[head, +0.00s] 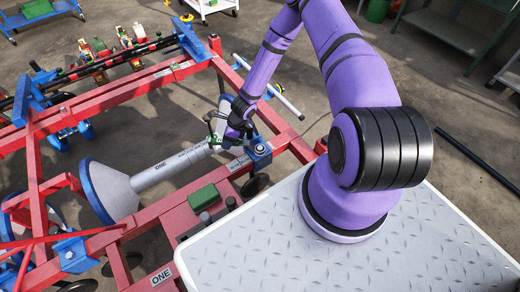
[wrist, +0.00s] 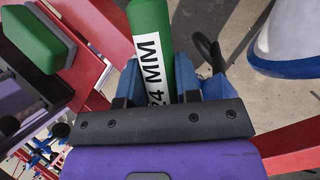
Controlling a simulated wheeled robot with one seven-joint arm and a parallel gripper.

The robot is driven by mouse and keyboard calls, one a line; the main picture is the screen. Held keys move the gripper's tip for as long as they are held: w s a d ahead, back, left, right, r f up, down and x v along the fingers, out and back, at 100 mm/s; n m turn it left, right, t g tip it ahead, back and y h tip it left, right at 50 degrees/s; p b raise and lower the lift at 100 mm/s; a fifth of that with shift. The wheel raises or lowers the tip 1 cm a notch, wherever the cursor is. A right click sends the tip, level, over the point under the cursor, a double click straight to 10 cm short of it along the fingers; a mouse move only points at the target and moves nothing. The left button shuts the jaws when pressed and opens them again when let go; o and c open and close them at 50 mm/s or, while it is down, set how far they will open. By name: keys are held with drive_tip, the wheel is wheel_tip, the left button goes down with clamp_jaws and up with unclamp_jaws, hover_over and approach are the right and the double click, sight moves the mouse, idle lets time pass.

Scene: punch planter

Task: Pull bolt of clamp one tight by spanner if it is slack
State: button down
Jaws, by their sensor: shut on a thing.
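In the wrist view the blue fingers of my gripper (wrist: 161,88) are shut on a green spanner (wrist: 150,22) with a white label reading 24 MM. The spanner's far end is outside the wrist view, and its jaw cannot be made out in the head view.
A green block (head: 203,197) lies on the frame side; a green block also shows in the wrist view (wrist: 38,36). A wide blue-rimmed cone (head: 108,190) ends the tube at left. The red frame (head: 185,78) surrounds the area. My base's plate is clear.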

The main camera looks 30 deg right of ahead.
drive_tip(key=shift+s+a, duration=0.15)
drive_tip(key=shift+s, duration=0.05)
drive_tip(key=shift+r, duration=0.2)
drive_tip(key=shift+r, duration=1.5)
drive_tip(key=s+a+n+g+h, duration=0.1)
drive_tip(key=s+n+g, duration=0.4)
drive_tip(key=s+n, duration=0.7)
drive_tip(key=shift+s+a+h, duration=0.3)
drive_tip(key=shift+h, duration=0.3)
